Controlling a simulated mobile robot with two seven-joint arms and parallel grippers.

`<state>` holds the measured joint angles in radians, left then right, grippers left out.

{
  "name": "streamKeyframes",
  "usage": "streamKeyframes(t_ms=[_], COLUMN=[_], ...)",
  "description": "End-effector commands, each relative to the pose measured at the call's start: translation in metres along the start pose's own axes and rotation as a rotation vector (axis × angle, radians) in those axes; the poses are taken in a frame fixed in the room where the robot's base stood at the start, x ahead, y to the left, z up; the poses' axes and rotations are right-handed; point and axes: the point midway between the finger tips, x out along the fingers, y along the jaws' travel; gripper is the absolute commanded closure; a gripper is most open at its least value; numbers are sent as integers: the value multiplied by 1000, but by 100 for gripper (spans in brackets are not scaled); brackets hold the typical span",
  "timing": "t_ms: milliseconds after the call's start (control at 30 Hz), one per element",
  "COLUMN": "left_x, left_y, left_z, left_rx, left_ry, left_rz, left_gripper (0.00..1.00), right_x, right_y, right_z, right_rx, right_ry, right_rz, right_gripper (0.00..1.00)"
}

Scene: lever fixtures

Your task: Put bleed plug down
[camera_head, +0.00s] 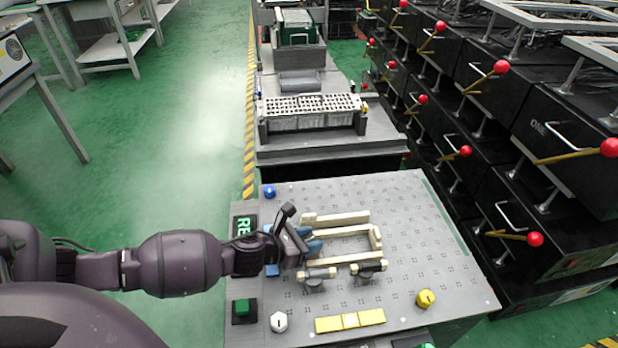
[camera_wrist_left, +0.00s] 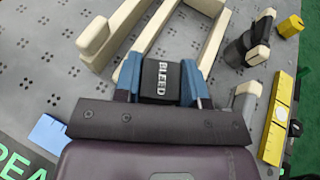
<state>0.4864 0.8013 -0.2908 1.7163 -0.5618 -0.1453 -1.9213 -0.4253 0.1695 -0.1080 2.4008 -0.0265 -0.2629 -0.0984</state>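My left gripper (camera_head: 310,240) reaches in from the left over the grey perforated board (camera_head: 415,215). In the left wrist view its blue fingers (camera_wrist_left: 160,75) are closed around the bleed plug (camera_wrist_left: 160,82), a black block with a white "BLEED" label. In the head view the plug is hidden by the gripper or too small to make out. The gripper sits at the left, open side of a beige rail frame (camera_head: 376,238). I cannot tell whether the plug touches the board. My right gripper is in neither view.
The board's right part is clear. Black cabinets with red-balled levers (camera_head: 535,239) stand right.

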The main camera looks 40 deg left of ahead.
Motion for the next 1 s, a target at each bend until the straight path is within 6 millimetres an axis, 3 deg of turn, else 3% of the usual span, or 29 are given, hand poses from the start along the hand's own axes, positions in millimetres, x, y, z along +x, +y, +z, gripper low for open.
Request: streamKeyframes(t_ms=[33,133,467,667,1000], left_x=[0,0,-2,-15,-50], left_y=[0,0,0,2,2], left_z=[0,0,9,46,130], left_rx=[0,0,2,8,10], left_ry=[0,0,-4,-14,-19], left_rz=[0,0,0,1,1], left_gripper=[73,86,86,86,86], right_x=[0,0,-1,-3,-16], right_y=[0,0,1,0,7], right_z=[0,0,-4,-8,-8], right_rx=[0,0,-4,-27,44], right_ry=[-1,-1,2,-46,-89], right_rz=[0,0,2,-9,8], right_gripper=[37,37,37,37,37])
